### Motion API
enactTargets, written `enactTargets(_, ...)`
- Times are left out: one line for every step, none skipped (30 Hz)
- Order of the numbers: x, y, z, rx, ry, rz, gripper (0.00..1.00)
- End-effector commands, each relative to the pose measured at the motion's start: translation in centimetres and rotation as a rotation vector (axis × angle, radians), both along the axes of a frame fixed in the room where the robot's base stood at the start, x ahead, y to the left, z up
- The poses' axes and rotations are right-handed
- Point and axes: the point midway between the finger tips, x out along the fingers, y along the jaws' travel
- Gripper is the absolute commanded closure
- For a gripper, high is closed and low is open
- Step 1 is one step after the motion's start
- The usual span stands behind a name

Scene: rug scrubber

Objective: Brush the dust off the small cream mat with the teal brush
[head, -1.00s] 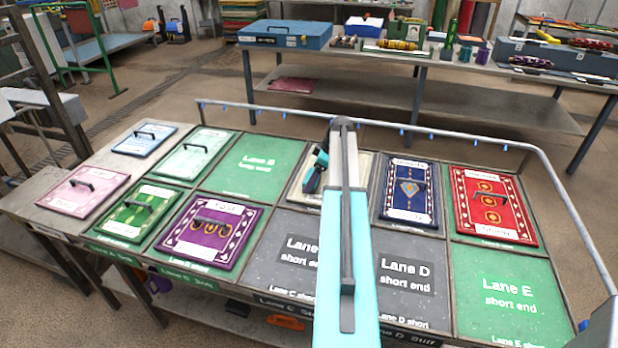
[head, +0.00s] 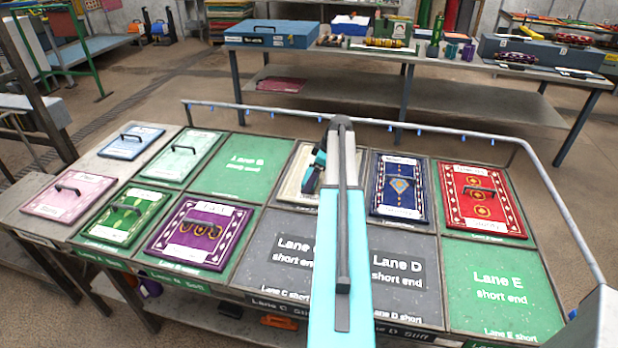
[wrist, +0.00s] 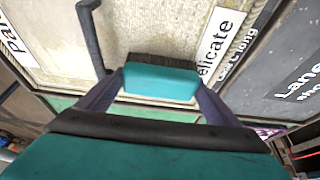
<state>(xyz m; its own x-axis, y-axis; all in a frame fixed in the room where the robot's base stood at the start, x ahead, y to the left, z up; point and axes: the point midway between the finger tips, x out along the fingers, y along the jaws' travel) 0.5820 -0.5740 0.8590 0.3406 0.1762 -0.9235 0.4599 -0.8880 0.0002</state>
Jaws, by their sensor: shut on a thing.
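The small cream mat (head: 289,187) lies in the back row of the bench, partly hidden behind my arm in the head view. In the wrist view the cream mat (wrist: 150,35) fills the upper middle, with a dark handle at its left and a white "Delicate" label at its right. My gripper (wrist: 160,86) is shut on the teal brush (wrist: 160,83), with a finger at each end of its block. The brush's dark bristles face the mat. I cannot tell whether they touch it. No dust is clearly visible.
A blue mat (head: 397,186) and a red mat (head: 484,200) lie to the right. A purple mat (head: 201,231) and several others lie to the left. A grey rail (head: 420,127) runs behind the bench. The grey Lane C panel (head: 265,258) in front is bare.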

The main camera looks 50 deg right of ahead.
Motion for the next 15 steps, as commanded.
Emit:
enactTargets(0.0,0.0,0.0,0.001,0.001,-0.001,0.43)
enactTargets(0.0,0.0,0.0,0.001,0.001,-0.001,0.43)
enactTargets(0.0,0.0,0.0,0.001,0.001,-0.001,0.43)
enactTargets(0.0,0.0,0.0,0.000,0.001,-0.001,0.43)
enactTargets(0.0,0.0,0.0,0.000,0.001,-0.001,0.43)
enactTargets(0.1,0.1,0.0,0.000,0.001,0.000,0.43)
enactTargets(0.2,0.1,-0.1,0.000,0.000,0.000,0.43)
enactTargets(0.3,0.2,-0.1,0.001,0.000,0.000,0.43)
enactTargets(0.5,0.3,-0.1,0.000,0.000,0.001,0.43)
enactTargets(0.7,0.4,-0.1,0.000,0.000,0.001,0.43)
enactTargets(0.9,0.5,-0.2,0.000,0.000,0.002,0.43)
enactTargets(1.2,0.6,-0.2,0.000,0.000,0.002,0.43)
enactTargets(1.4,0.7,-0.2,0.000,0.000,0.002,0.43)
enactTargets(1.6,0.8,-0.3,0.000,0.000,0.002,0.43)
enactTargets(1.9,1.0,-0.3,0.000,0.000,0.002,0.43)
